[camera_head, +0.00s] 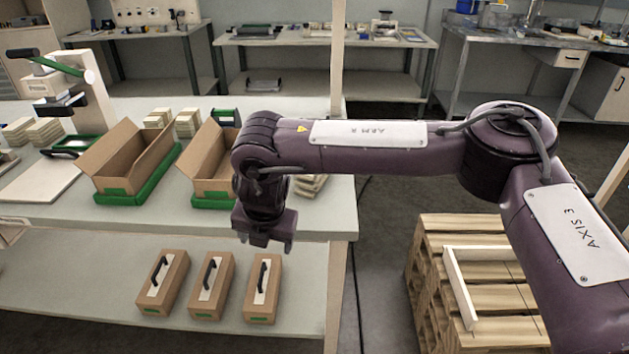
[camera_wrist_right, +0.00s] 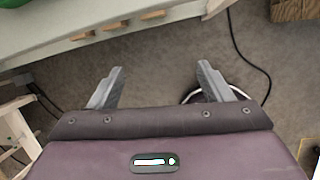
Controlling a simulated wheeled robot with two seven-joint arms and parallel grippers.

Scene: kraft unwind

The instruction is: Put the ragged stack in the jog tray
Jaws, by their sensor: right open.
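A stack with uneven layers (camera_head: 312,184), which looks like the ragged stack, lies near the right end of the long table, partly hidden behind my right arm. My right gripper (camera_head: 265,238) hangs pointing down at the table's front edge, to the left of and nearer than that stack. In the right wrist view my right gripper (camera_wrist_right: 162,85) is open and empty, with floor between its fingers. I cannot tell for sure which thing is the jog tray. Open cardboard boxes sit in green trays (camera_head: 140,196) on the table. My left gripper is out of view.
Neat stacks (camera_head: 187,122) stand behind the boxes, and a white board (camera_head: 40,178) lies at the left. Three handled cartons (camera_head: 211,282) stand on the lower shelf. A wooden pallet stack (camera_head: 430,270) with a white corner frame (camera_head: 459,290) stands at the right.

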